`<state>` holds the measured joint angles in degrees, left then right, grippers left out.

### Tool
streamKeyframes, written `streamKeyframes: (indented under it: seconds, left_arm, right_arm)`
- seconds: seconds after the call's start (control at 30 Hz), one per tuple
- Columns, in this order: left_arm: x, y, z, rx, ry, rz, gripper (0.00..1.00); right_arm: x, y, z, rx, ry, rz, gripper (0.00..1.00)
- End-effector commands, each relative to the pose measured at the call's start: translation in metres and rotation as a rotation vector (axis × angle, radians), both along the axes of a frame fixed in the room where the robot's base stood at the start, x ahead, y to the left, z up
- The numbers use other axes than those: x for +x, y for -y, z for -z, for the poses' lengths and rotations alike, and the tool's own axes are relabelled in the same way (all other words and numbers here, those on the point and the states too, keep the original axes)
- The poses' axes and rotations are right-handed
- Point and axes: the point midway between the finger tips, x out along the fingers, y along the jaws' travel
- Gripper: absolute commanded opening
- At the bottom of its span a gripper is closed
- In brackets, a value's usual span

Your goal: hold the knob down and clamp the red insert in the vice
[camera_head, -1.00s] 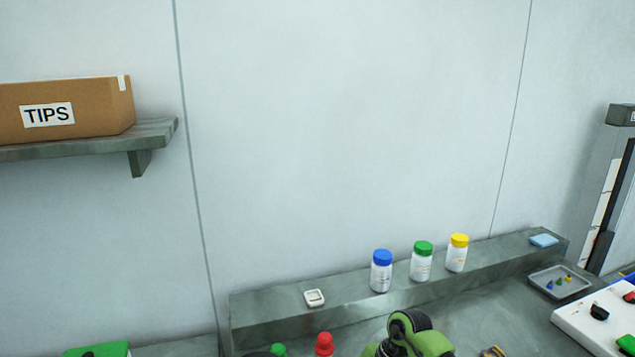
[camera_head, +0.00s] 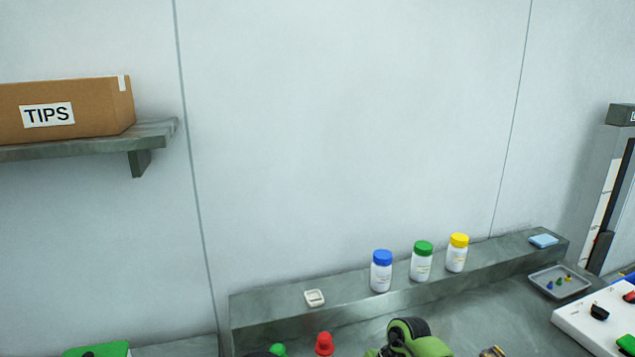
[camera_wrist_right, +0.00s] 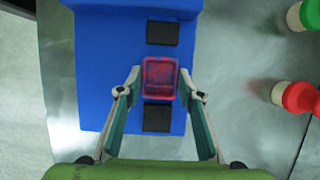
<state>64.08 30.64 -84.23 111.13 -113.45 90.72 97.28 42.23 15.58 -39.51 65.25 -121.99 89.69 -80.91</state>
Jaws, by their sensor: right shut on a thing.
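The blue vice (camera_wrist_right: 98,60) fills the middle of the right wrist view, with two black pads (camera_wrist_right: 162,32) facing each other. The red insert (camera_wrist_right: 160,76), a translucent-looking block, lies between the pads in that view. A gap shows to the upper pad, and its lower edge is close to the lower pad. My right gripper (camera_wrist_right: 161,92) has its fingers on the left and right sides of the insert and is shut on it. In the head view only a green and black part of my arm shows at the bottom edge. I cannot identify the knob. My left gripper is out of view.
Bottles with blue (camera_head: 381,272), green and yellow caps stand on the ledge (camera_head: 275,313). A small tray (camera_head: 540,287) and white panel (camera_head: 575,325) are at right.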

Motion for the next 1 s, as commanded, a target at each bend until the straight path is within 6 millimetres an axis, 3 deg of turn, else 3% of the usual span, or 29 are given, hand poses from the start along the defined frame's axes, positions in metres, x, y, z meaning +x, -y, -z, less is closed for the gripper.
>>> streamKeyframes:
  seconds: [0.37, 0.4, 0.47, 0.7, 0.8, 1.0]
  left_arm:
    - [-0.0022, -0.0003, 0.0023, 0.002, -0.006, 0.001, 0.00]
    - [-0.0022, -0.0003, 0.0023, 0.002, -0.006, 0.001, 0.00]
    - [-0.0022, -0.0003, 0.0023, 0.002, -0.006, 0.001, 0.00]
    - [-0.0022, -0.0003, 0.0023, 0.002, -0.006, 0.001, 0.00]
    - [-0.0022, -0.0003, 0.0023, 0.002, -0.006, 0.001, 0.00]
    - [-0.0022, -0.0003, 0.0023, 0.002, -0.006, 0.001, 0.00]
  right_arm:
    - [-0.0001, -0.0002, -0.0003, 0.000, 0.000, -0.001, 0.14]
    - [-0.0001, -0.0002, -0.0002, 0.000, 0.000, 0.000, 0.39]
    - [-0.0001, -0.0004, -0.0002, 0.000, 0.000, -0.001, 0.54]
    - [-0.0002, -0.0004, -0.0001, 0.000, 0.000, 0.000, 0.54]
    - [-0.0003, -0.0004, 0.0001, 0.000, -0.001, 0.000, 0.70]
    - [-0.0004, -0.0005, 0.0001, 0.000, -0.001, 0.000, 0.70]
